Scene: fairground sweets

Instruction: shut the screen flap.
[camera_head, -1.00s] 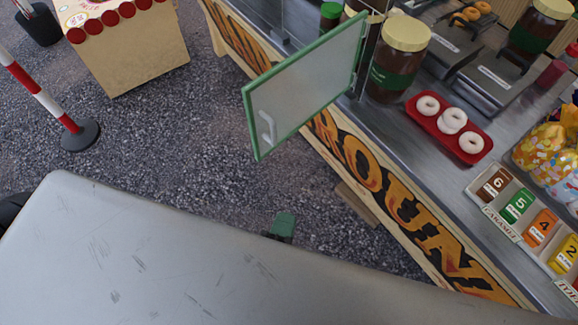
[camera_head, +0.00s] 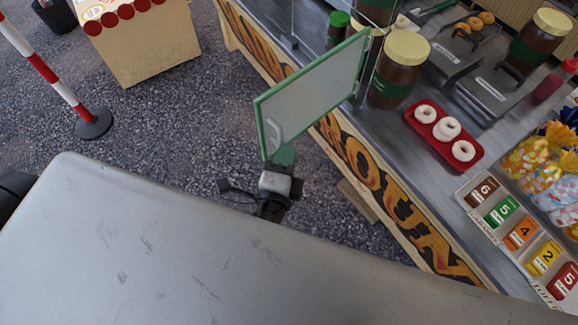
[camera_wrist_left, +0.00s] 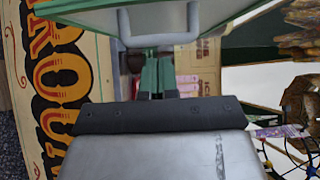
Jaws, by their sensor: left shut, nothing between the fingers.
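The screen flap (camera_head: 312,92) is a clear panel in a green frame with a pale handle (camera_head: 274,132) near its lower left corner. It stands swung out from the counter over the gravel, hinged at its right edge. My left gripper (camera_head: 285,156), with green fingertips, is just below the flap's lower left corner. In the left wrist view its shut fingers (camera_wrist_left: 157,76) point toward the flap (camera_wrist_left: 90,22), with the handle (camera_wrist_left: 152,38) just ahead. Whether the fingertips touch the flap I cannot tell. The right gripper is not in view.
The counter (camera_head: 390,134) holds a red tray (camera_head: 413,121) of white rings, a brown jar (camera_head: 396,82) with a cream lid and numbered cards (camera_head: 502,212). A striped post (camera_head: 58,82) and a cream stand (camera_head: 150,48) are at the left. Gravel between is clear.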

